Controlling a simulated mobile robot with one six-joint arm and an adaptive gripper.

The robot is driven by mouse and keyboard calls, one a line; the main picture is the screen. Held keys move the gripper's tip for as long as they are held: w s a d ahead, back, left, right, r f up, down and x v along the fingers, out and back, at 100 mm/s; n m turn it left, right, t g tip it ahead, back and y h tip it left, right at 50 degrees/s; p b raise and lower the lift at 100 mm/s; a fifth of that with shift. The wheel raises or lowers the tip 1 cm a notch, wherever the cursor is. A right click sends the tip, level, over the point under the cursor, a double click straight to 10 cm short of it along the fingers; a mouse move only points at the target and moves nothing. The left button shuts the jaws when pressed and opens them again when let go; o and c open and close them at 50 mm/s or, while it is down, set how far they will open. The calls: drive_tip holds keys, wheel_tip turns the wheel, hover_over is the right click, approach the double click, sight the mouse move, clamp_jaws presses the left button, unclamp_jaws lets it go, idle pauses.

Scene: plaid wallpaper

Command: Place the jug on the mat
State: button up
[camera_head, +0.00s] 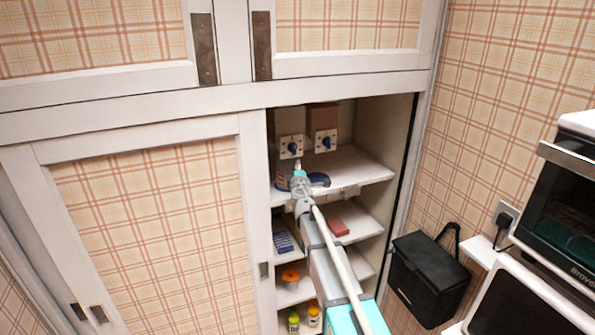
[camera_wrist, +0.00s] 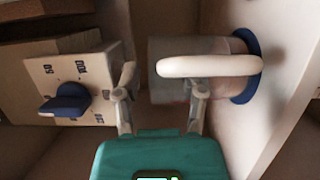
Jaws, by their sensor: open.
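The jug (camera_wrist: 182,84) has a see-through greyish body, a thick white handle (camera_wrist: 210,66) and a blue disc (camera_wrist: 245,80) at the end against the shelf. It lies sideways in the wrist view, right of centre. In the head view, blue parts (camera_head: 319,180) show on the shelf beside my gripper (camera_head: 298,168). My gripper (camera_wrist: 162,92) is open with nothing between its fingertips. Its right finger overlaps the jug's body below the handle; I cannot tell whether they touch. I cannot tell whether the blue disc is the jug's base or a mat; no separate mat is clear.
Two dial boxes (camera_head: 290,146) (camera_head: 325,140) stand at the back of the shelf (camera_head: 360,165); one dial box (camera_wrist: 62,90) is left of my fingers. Cupboard side walls are close. Lower shelves hold a red box (camera_head: 337,226) and bottles. A microwave (camera_head: 565,200) is far right.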

drive_tip(key=s, duration=1.2)
drive_tip(key=shift+d, duration=0.15)
idle(0.5)
drive_tip(key=s+d+f+m+g+h, duration=0.4)
drive_tip(key=s+d+f+m, duration=0.1)
drive_tip(key=s+d+m, duration=0.15)
drive_tip(key=s+d+f+m+g+h, duration=0.3)
drive_tip(key=s+d+f+m+g, duration=0.2)
drive_tip(key=d+m, duration=0.25)
drive_tip(key=s+a+f+m+g+y, duration=0.2)
drive_tip(key=s+f+g+y, duration=0.1)
drive_tip(key=s, duration=0.6)
drive_tip(key=s+a+f+m+g+y, duration=0.2)
drive_tip(key=s+f+g+y, duration=0.2)
drive_tip(key=s, duration=0.5)
drive_tip(key=shift+a+f+g, duration=0.15)
drive_tip(key=shift+f+g, duration=0.8)
drive_tip(key=shift+g, duration=0.15)
